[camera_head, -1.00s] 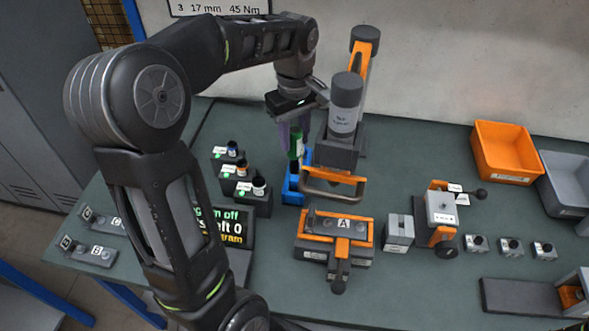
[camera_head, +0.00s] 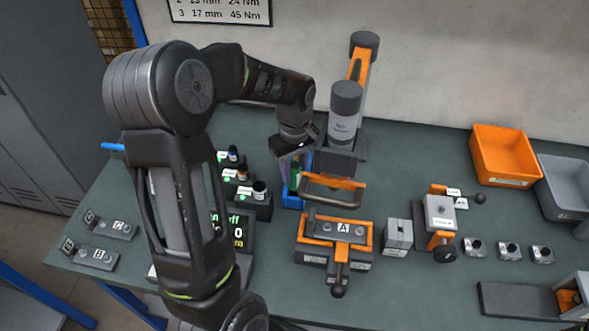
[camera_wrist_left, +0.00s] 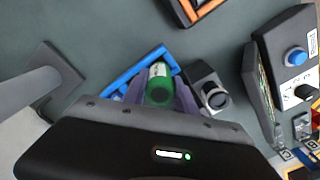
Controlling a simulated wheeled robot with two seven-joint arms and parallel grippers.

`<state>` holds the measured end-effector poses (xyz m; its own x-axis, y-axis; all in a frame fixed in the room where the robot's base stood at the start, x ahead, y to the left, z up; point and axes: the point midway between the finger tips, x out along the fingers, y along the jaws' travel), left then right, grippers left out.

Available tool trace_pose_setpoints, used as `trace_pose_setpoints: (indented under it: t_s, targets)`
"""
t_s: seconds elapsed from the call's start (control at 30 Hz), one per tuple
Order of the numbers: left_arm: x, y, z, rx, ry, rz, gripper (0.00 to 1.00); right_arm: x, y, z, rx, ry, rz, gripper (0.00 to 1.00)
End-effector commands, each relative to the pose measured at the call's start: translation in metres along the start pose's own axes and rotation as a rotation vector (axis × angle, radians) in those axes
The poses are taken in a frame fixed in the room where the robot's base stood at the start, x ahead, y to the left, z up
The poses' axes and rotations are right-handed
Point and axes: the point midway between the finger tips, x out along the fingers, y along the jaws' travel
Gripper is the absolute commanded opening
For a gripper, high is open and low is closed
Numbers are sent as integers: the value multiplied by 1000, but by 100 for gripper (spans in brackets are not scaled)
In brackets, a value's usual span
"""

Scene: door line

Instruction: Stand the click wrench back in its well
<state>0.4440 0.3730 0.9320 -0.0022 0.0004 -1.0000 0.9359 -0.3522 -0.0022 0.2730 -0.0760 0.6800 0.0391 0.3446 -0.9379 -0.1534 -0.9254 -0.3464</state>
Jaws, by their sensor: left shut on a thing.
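My left gripper (camera_head: 292,152) reaches down at the back middle of the bench and is shut on the green click wrench (camera_head: 295,172). The wrench looks roughly upright. Its green end with a white label (camera_wrist_left: 160,84) sits between the fingers in the left wrist view. The blue well (camera_head: 291,197) is directly below the gripper, and its blue rim (camera_wrist_left: 150,62) shows behind the wrench in the wrist view. The wrench's lower end is hidden, so I cannot tell how deep it sits in the well. My right gripper is not in view.
Small bottles in dark holders (camera_head: 257,200) stand left of the well. A grey cylinder tool (camera_head: 345,112) and an orange-handled frame (camera_head: 333,190) stand close on the right. Fixture A (camera_head: 335,236) is in front. Orange (camera_head: 503,154) and grey bins are far right.

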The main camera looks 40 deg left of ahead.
Motion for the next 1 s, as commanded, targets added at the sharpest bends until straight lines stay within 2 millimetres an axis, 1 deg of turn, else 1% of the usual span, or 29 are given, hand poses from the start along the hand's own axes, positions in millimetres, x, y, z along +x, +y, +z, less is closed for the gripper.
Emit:
trace_pose_setpoints:
  t_s: [0.27,0.4,0.43,0.6,0.7,1.0]
  targets:
    - [2,1,-1,0,2,3,0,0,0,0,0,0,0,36]
    - [6,1,0,0,2,3,0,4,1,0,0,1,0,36]
    - [6,0,0,0,2,2,35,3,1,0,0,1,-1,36]
    - [5,0,0,0,1,2,49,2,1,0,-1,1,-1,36]
    - [5,0,0,0,1,2,55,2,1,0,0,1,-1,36]
    - [2,0,0,0,2,2,55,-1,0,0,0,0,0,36]
